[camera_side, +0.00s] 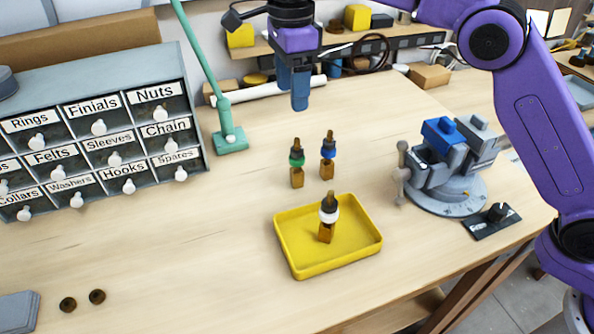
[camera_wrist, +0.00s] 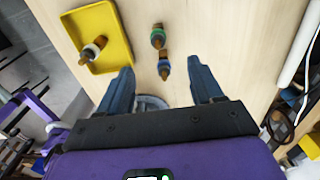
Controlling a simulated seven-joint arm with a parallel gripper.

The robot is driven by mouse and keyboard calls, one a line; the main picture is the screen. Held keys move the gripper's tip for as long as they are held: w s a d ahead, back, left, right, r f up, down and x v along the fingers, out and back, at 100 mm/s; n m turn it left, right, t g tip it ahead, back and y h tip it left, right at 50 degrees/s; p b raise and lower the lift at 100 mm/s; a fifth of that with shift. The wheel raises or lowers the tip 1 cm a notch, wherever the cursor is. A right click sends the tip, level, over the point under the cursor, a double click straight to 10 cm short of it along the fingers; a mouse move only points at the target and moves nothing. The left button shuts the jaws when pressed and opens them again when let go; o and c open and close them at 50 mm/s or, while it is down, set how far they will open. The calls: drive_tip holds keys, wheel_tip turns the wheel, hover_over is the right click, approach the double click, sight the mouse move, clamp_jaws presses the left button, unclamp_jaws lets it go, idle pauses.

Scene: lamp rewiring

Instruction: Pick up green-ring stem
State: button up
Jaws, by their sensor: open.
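The green-ring stem (camera_side: 297,162) stands upright on the bench, a brass-brown piece with a green ring and dark top. It also shows in the wrist view (camera_wrist: 158,38), beyond my fingertips. Right beside it stands the blue-ring stem (camera_side: 328,155), also seen in the wrist view (camera_wrist: 164,66). A white-ring stem (camera_side: 327,220) stands in the yellow tray (camera_side: 355,261). My gripper (camera_side: 300,104) is open and empty, raised above the bench behind the two stems. Its two blue fingers are spread apart in the wrist view (camera_wrist: 160,75).
A labelled drawer cabinet (camera_side: 90,130) stands at the left. A green lamp arm's base (camera_side: 230,140) is at the back. Bench around the stems is clear.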

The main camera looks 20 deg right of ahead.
sight(297, 149)
wheel_tip(297, 149, down, 11)
drive_tip(key=shift+f, duration=0.15)
drive_tip(key=shift+s+d+f, duration=0.15)
drive_tip(key=shift+d+f, duration=0.05)
drive_tip(key=shift+f, duration=1.1)
drive_tip(key=shift+s+d+f, duration=0.1)
drive_tip(key=shift+d+f, duration=0.05)
drive_tip(key=shift+f, duration=1.15)
drive_tip(key=shift+c, duration=0.4)
drive_tip(key=c, duration=1)
clamp_jaws()
drive_tip(key=shift+r, duration=0.15)
